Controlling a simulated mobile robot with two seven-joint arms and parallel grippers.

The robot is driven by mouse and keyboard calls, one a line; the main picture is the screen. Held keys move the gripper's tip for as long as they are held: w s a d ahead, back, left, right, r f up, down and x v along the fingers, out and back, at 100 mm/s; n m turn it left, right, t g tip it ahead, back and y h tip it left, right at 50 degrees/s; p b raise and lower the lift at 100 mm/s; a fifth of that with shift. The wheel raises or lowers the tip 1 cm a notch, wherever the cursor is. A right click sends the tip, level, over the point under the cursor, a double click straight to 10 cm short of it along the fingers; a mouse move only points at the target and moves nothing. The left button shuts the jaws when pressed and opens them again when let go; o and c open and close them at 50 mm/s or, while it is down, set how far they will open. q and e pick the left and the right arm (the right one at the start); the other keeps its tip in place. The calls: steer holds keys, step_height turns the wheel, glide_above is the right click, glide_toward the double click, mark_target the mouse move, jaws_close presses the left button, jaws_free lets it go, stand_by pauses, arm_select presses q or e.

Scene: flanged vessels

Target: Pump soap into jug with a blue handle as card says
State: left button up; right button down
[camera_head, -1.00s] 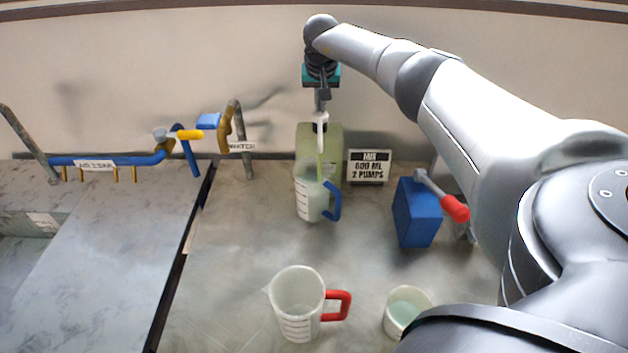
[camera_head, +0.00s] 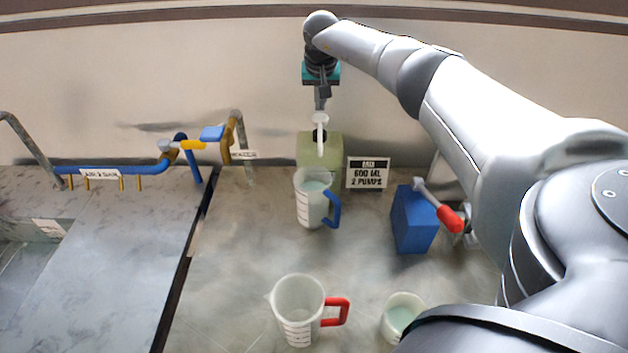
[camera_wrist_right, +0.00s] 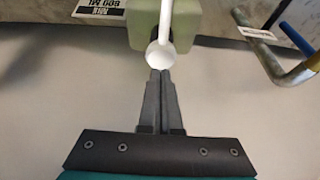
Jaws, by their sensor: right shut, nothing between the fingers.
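The jug with a blue handle (camera_head: 309,205) stands upright in front of the pale green soap bottle (camera_head: 310,147), with pale liquid inside. The bottle's white pump (camera_head: 320,120) has its spout over the jug; no stream shows. The card (camera_head: 367,173) reads 600 ML, 2 PUMPS. My right gripper (camera_head: 320,106) is shut and empty, just above the pump head. In the right wrist view its closed fingertips (camera_wrist_right: 161,74) are right at the white pump head (camera_wrist_right: 161,53); I cannot tell whether they touch. My left gripper is not in view.
A red-handled jug (camera_head: 297,312) and a small cup of pale liquid (camera_head: 402,314) stand in front. A blue block (camera_head: 413,220) with a red-handled lever is at right. Blue piping with a yellow-handled valve (camera_head: 190,145) runs at left.

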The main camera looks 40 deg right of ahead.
steer(key=shift+r, duration=0.1)
stand_by(0.5)
step_height(320, 180, up, 6)
steer(key=p, duration=0.5)
stand_by(0.4)
